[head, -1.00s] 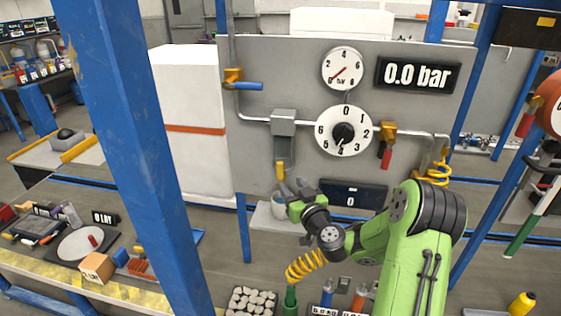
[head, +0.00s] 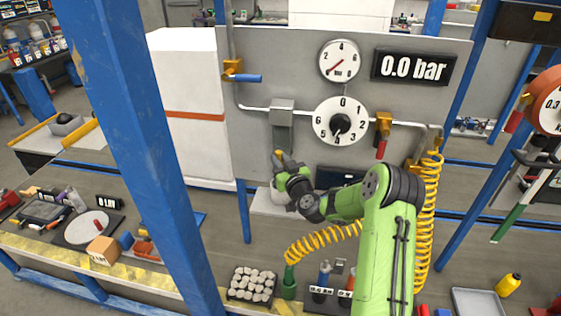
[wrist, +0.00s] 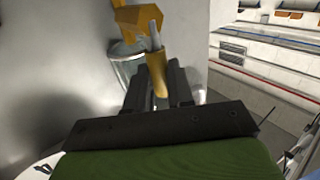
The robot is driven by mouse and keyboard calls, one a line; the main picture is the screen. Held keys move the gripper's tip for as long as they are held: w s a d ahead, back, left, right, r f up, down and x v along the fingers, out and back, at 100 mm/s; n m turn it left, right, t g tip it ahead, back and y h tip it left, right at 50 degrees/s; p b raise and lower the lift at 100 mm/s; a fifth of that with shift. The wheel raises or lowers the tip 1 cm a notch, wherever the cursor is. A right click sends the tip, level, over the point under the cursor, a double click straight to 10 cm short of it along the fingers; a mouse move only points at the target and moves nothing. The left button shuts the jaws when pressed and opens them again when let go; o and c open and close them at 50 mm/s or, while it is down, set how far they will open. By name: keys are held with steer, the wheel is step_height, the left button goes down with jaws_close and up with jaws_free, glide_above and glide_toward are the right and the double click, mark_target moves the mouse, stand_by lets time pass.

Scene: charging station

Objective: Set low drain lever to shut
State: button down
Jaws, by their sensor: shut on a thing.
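The low drain lever shows in the wrist view as a metal stem with a yellow sleeve (wrist: 158,76), below an orange-yellow valve body (wrist: 138,20). My gripper (wrist: 157,92) has its two dark fingers on either side of the sleeve and is shut on it. In the head view my gripper (head: 281,163) is under the grey box on the panel, with a bit of the yellow lever (head: 277,154) at its tips. The fingers hide most of the lever there.
The grey panel (head: 255,150) carries a dial gauge (head: 340,61), a numbered knob (head: 340,122), a display reading 0.0 bar (head: 412,67), a blue-handled valve (head: 247,78) and a red-handled valve (head: 381,148). A blue post (head: 130,150) stands left of my arm.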

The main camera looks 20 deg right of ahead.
steer(key=shift+f+b, duration=0.1)
steer(key=shift+b, duration=0.2)
steer(key=s+d+f+m+t+h+b, duration=0.1)
steer(key=d+f+m+h+b, duration=0.1)
steer(key=m+h+b, duration=0.5)
steer(key=s+d+f+m+t+h+b, duration=0.1)
steer(key=f+m+h+b, duration=0.3)
steer(key=m+b, duration=1.3)
steer(key=shift+s+d+f+m+t+h+b, duration=0.25)
steer(key=shift+d+h+b, duration=0.25)
steer(key=shift+h+b, duration=0.65)
steer(key=shift+m+h, duration=0.35)
steer(key=shift+h, duration=0.1)
steer(key=c, duration=1)
jaws_free()
